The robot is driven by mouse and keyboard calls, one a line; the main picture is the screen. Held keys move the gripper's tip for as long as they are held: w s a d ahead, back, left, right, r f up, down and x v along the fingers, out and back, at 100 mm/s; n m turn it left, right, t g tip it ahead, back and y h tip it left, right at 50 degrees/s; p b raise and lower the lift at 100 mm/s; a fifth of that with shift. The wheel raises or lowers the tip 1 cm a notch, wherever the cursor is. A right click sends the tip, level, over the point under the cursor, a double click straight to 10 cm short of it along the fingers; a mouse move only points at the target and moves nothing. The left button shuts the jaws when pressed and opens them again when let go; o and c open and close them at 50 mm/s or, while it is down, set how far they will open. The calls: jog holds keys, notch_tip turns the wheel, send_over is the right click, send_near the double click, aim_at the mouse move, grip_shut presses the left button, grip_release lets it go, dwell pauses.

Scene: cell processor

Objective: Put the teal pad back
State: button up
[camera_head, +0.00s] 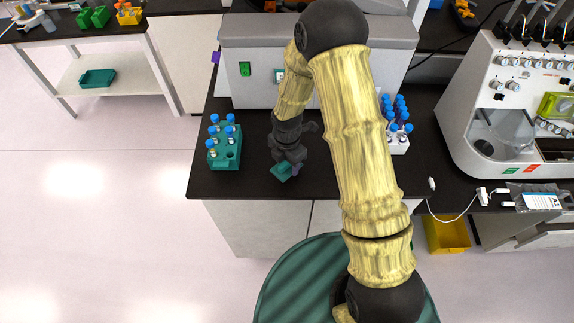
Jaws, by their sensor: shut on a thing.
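The teal pad (282,172) is a small flat piece at the tip of my gripper (288,165), over the black bench top (255,185). My gripper is dark, points down and is shut on the pad. A small purple bit shows beside the pad, too small to make out. The pad's height above the bench is hard to tell. The pad's far side is hidden by the gripper.
A teal rack (228,160) with several blue-capped vials stands to the left. A white rack (398,143) of blue-capped tubes stands to the right, partly behind my arm. A grey machine (245,60) is behind. The bench front between the racks is clear.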

jog(key=shift+f, duration=1.3)
jog(key=shift+f, duration=0.2)
jog(key=o, duration=0.9)
jog(key=shift+r, duration=0.1)
notch_tip(320, 180, up, 12)
jog(key=b, duration=0.2)
jog(key=shift+r+b, duration=0.15)
jog(key=shift+b, duration=0.15)
